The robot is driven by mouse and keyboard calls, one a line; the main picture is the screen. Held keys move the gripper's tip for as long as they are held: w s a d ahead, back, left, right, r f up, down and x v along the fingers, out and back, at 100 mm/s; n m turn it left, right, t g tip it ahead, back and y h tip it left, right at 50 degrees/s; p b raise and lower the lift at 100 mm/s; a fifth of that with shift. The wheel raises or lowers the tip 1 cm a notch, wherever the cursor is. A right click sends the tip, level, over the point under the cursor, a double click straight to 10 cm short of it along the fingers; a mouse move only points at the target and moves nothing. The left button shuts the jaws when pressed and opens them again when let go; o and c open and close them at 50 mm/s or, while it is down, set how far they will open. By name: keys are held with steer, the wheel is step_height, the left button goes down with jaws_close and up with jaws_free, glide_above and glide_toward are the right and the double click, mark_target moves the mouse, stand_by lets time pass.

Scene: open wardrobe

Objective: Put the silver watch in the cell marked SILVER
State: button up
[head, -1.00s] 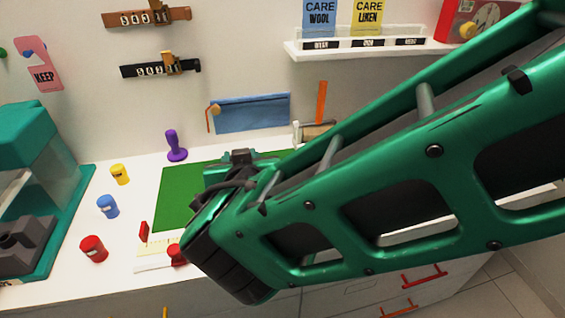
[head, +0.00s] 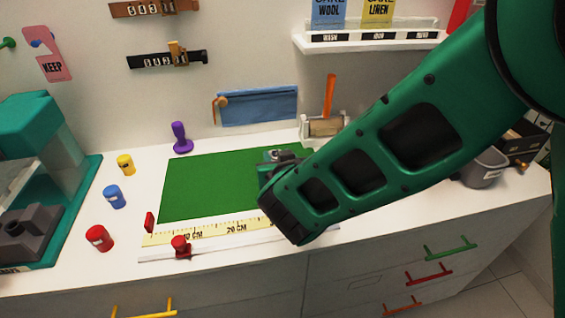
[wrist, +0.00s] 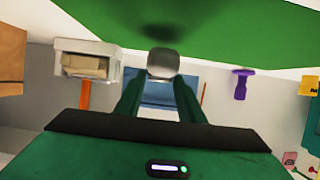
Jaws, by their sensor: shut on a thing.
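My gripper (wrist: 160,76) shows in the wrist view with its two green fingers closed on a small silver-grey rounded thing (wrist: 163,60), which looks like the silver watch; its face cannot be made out. The held thing is in front of the green mat (wrist: 230,28), with a dark shadow on the mat beyond it. In the head view my gripper (head: 278,156) is over the right part of the green mat (head: 205,185), mostly hidden by my arm, and the watch cannot be made out. No cell marked SILVER can be read in either view.
A grey bin (head: 484,168) and a dark open box (head: 522,142) stand at the counter's right end. A ruler (head: 205,231) and red-knobbed slider (head: 181,246) lie in front. Coloured jars and a purple stamp (head: 180,138) stand left.

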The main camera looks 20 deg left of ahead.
steer(key=shift+f, duration=1.2)
steer(key=shift+f, duration=0.1)
steer(key=o, duration=1.3)
